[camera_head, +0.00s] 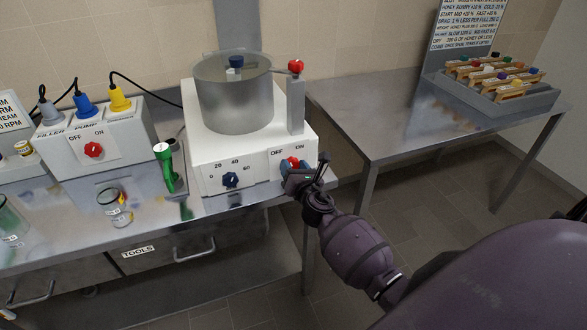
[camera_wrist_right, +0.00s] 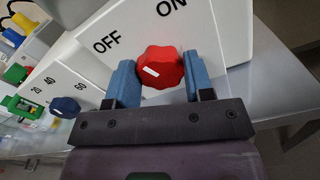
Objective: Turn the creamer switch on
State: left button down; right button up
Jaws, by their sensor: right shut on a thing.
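The white machine (camera_head: 215,155) with a round metal vessel (camera_head: 235,100) on top stands on the left bench. Its front panel carries OFF and ON labels above a red knob (camera_head: 292,162). In the right wrist view the red knob (camera_wrist_right: 162,72) sits between the two blue fingers of my right gripper (camera_wrist_right: 160,84), which is shut on it from both sides. The knob's white mark lies on its left side, toward OFF rather than ON. In the head view my right gripper (camera_head: 299,174) partly covers the knob. My left gripper is not in view.
A blue dial (camera_head: 231,180) is left on the same panel. A plug box (camera_head: 95,140) with another red OFF/ON knob (camera_head: 93,150) stands further left. A green-handled tool (camera_head: 165,165) and a glass jar (camera_head: 115,207) are near. A steel table (camera_head: 400,130) stands right.

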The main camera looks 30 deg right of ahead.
jog(key=m, duration=0.5)
jog(key=shift+f+m+b, duration=0.15)
jog(key=shift+m+b, duration=0.15)
jog(key=shift+b, duration=0.1)
jog(key=m, duration=0.5)
jog(key=shift+d, duration=0.1)
jog(key=shift+m, duration=0.3)
jog(key=o, duration=0.9)
jog(key=shift+s, duration=0.1)
jog(key=v, duration=1)
jog(key=shift+s, duration=0.35)
